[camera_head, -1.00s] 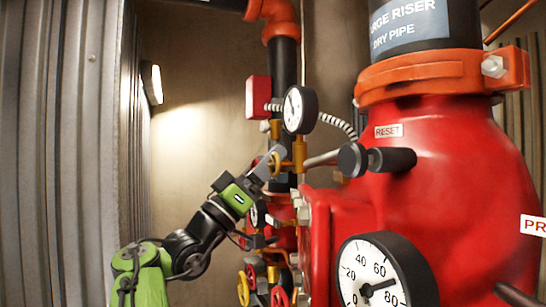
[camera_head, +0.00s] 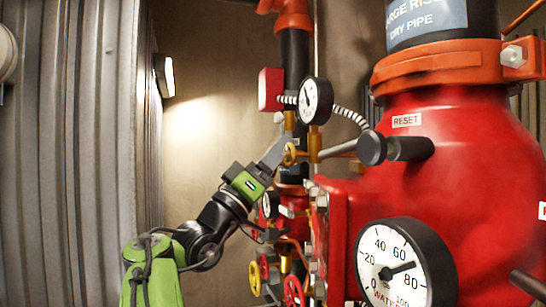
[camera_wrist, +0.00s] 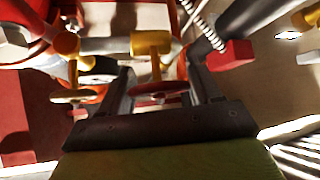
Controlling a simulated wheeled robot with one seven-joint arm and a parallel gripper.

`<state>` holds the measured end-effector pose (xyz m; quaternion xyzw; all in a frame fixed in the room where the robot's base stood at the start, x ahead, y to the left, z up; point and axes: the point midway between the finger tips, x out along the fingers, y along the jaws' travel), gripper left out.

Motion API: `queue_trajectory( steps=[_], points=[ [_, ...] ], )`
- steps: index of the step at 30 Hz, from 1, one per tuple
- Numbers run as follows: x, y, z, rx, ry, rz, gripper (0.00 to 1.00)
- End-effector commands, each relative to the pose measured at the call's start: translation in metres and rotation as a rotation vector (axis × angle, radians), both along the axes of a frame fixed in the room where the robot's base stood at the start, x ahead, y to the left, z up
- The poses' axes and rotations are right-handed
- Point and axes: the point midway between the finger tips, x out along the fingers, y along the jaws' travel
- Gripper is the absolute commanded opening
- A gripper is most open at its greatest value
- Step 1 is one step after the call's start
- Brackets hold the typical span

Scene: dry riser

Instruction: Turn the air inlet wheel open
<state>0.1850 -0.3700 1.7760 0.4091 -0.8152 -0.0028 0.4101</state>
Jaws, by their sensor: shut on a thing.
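My gripper (camera_head: 284,149) is at this wheel, reaching up from the lower left. In the wrist view the wheel (camera_wrist: 157,88) shows nearly edge-on, on a yellow stem, between the two dark fingers of my gripper (camera_wrist: 162,78). The jaws are shut on it. The exact contact points are hard to make out.
A small gauge (camera_head: 316,101) is just above the wheel, and a black-tipped lever (camera_head: 390,149) is to its right. The large red valve body (camera_head: 465,180) fills the right. More handwheels (camera_head: 262,268) are below. A corrugated wall (camera_head: 75,160) stands at left.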

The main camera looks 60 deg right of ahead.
Motion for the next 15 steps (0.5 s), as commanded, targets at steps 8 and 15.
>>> queue_trajectory(
  steps=[8, 15],
  points=[
    [0.0007, -0.0020, -0.0021, 0.176, 0.168, 0.002, 0.33],
    [0.0024, -0.0040, -0.0042, 0.336, 0.329, 0.001, 0.33]
  ],
)
